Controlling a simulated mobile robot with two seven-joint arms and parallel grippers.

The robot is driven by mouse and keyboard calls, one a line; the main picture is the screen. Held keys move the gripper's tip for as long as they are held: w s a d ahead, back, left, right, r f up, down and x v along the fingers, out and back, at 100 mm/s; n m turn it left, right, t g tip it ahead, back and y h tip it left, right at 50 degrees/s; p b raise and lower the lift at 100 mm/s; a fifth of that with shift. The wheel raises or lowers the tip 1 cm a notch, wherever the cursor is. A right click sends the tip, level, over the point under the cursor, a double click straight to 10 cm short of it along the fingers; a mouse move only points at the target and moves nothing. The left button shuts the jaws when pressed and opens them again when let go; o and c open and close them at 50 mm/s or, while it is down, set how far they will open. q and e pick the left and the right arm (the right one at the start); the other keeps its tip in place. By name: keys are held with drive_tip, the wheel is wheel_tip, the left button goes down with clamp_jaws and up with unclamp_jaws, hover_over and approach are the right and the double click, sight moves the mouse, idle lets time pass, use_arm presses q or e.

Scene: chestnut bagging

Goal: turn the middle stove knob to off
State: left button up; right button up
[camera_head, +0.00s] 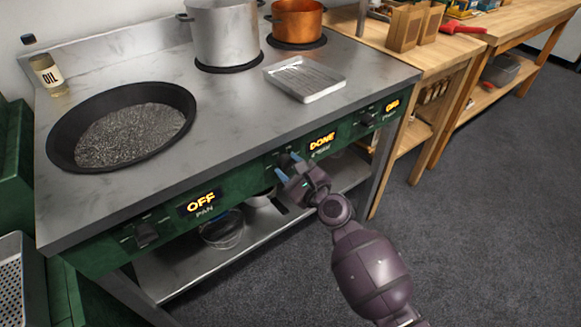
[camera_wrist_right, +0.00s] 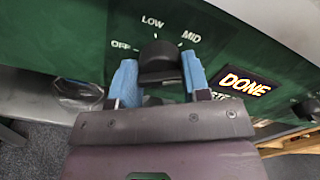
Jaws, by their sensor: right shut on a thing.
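The middle stove knob (camera_wrist_right: 160,62) is a black knob on the green front panel, with OFF, LOW and MID marks around it in the right wrist view. In the head view the knob (camera_head: 287,160) is partly hidden by my right gripper (camera_head: 288,168). My right gripper (camera_wrist_right: 157,78) has its blue fingertips on either side of the knob and is shut on it. The display (camera_head: 322,142) beside it reads DONE, with a STEAM label below. The knob's pointer is not clear. My left gripper is out of view.
The left knob (camera_head: 146,233) sits by a display reading OFF, PAN. The right knob (camera_head: 367,119) is farther along the panel. A black pan (camera_head: 66,165), a steel pot (camera_head: 222,35), a copper pot (camera_head: 297,20) and a metal tray (camera_head: 322,95) are on the stove top.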

drive_tip(key=n, duration=0.2)
drive_tip(key=shift+f+n, duration=0.1)
drive_tip(key=shift+n, duration=0.3)
drive_tip(key=n, duration=0.4)
drive_tip(key=shift+n+b, duration=0.3)
drive_tip(key=n, duration=0.8)
drive_tip(key=shift+p, duration=0.3)
drive_tip(key=n, duration=0.3)
drive_tip(key=shift+r+n+p, duration=0.2)
drive_tip(key=shift+n+p, duration=0.15)
drive_tip(key=shift+n, duration=0.05)
drive_tip(key=n, duration=0.3)
drive_tip(key=shift+n+p, duration=0.3)
drive_tip(key=shift+p, duration=0.1)
drive_tip(key=n+p, duration=0.1)
drive_tip(key=n, duration=0.3)
drive_tip(key=shift+n, duration=1.3)
drive_tip(key=shift+f, duration=0.1)
